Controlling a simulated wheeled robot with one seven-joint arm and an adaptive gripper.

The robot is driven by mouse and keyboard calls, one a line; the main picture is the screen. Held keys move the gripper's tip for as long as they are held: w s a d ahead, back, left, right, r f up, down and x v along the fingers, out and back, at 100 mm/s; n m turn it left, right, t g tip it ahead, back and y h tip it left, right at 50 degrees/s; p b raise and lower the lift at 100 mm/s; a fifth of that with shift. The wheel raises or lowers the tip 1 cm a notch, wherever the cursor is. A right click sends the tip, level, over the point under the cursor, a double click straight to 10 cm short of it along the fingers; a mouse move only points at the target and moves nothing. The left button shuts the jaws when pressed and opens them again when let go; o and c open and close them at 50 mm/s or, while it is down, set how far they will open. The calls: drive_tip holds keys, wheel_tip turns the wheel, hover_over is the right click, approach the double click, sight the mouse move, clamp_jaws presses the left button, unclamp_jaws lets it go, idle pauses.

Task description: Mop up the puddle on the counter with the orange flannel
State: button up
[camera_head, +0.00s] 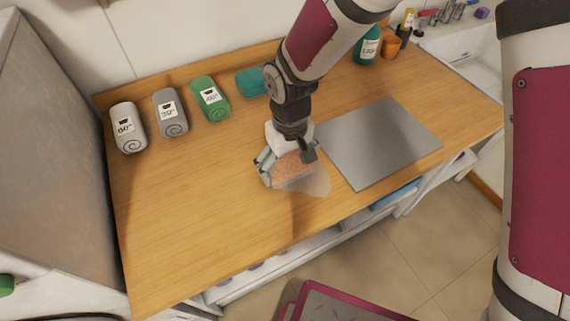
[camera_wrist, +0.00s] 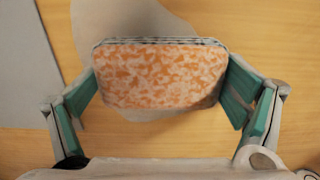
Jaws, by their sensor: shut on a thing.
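The orange flannel (camera_head: 290,170) is mottled orange and white and looks like a folded pad. My gripper (camera_head: 287,165) is shut on it, low over the counter (camera_head: 200,190). In the wrist view the flannel (camera_wrist: 160,75) sits between the two green-padded fingers (camera_wrist: 165,90). The puddle (camera_head: 318,183) is a pale greyish patch on the wood, showing at the right and front of the flannel. In the wrist view the puddle (camera_wrist: 130,18) extends beyond and under the flannel. The flannel hides part of it. I cannot tell whether the flannel touches the counter.
A grey flat plate (camera_head: 380,143) lies right of the puddle. Rolled towels in white (camera_head: 128,128), grey (camera_head: 171,113), green (camera_head: 210,98) and teal (camera_head: 252,82) line the back. A teal bottle (camera_head: 367,48) and an orange cup (camera_head: 391,46) stand back right. The left counter is clear.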

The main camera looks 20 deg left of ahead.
drive_tip(key=shift+w+d+b, duration=0.3)
drive_tip(key=shift+w+d, duration=1.3)
drive_tip(key=shift+w, duration=0.3)
drive_tip(key=shift+s+a+p, duration=0.4)
drive_tip(key=shift+s+a, duration=0.6)
drive_tip(key=shift+s, duration=0.2)
drive_tip(key=shift+s+a+p, duration=0.35)
drive_tip(key=shift+s+a, duration=0.6)
drive_tip(key=shift+s, duration=0.2)
drive_tip(key=shift+r+p, duration=1.85)
drive_tip(key=shift+r, duration=2.2)
drive_tip(key=shift+f, duration=0.15)
drive_tip(key=shift+f+b, duration=1.25)
drive_tip(key=shift+f, duration=2.1)
drive_tip(key=shift+f, duration=0.6)
drive_tip(key=shift+w, duration=0.1)
